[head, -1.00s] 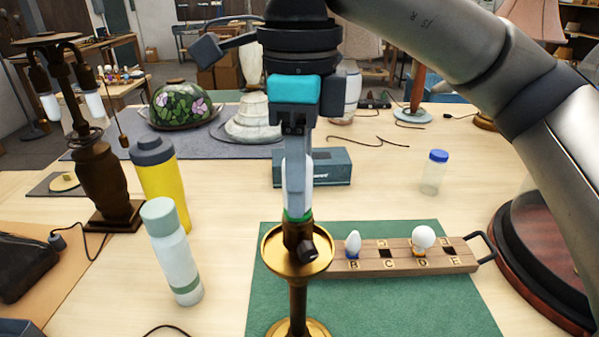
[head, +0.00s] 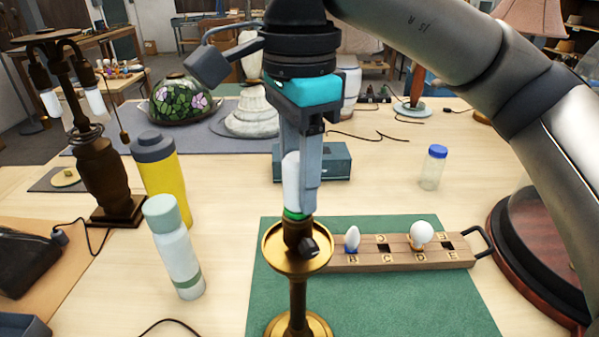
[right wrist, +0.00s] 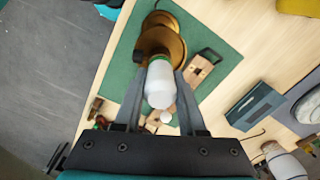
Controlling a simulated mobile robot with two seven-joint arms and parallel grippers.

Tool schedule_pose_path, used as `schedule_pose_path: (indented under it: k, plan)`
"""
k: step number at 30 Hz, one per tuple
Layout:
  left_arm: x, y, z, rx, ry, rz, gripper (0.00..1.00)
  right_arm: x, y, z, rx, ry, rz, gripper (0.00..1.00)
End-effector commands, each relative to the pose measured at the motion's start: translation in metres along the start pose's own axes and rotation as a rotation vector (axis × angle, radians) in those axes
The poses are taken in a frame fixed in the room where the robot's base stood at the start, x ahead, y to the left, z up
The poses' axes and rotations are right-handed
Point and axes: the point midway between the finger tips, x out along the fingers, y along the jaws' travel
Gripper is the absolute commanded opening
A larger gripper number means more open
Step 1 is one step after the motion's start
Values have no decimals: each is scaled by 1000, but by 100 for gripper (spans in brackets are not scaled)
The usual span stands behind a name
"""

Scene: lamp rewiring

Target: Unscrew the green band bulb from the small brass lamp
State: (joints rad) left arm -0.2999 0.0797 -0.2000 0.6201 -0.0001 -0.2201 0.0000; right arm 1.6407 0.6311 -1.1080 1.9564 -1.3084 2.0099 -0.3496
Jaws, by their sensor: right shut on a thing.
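The small brass lamp (head: 298,285) stands upright on the green mat (head: 370,302). The green band bulb (head: 292,185) is a white tube with a green ring at its base, upright in the lamp's dark socket (head: 297,234). My right gripper (head: 303,195) points down from above and is shut on the bulb. In the right wrist view the white bulb (right wrist: 159,84) lies between the two fingers, with the brass dish (right wrist: 160,42) beyond it. I cannot tell whether the thread is still engaged. My left gripper is not in view.
A wooden bulb rack (head: 400,255) with a blue-based bulb (head: 352,240) and a round bulb (head: 421,235) is right of the lamp. A white bottle (head: 174,250) and yellow bottle (head: 162,180) stand left. A dark teal box (head: 335,162) is behind.

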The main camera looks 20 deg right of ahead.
Motion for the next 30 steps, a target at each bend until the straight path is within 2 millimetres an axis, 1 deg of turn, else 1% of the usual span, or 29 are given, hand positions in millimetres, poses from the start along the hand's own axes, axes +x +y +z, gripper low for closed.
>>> schedule_pose_path:
  k: [6,9,20,22,30]
  plan:
    - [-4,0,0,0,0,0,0,-1,-1,0,-231,0,-1,0]
    - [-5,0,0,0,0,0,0,-1,-1,0,-295,0,-1,0]
    - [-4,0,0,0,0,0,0,0,-1,0,-321,0,0,0]
    - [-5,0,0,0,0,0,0,0,-1,0,-352,0,0,0]
    - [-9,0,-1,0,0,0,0,-1,-1,1,-643,0,1,0]
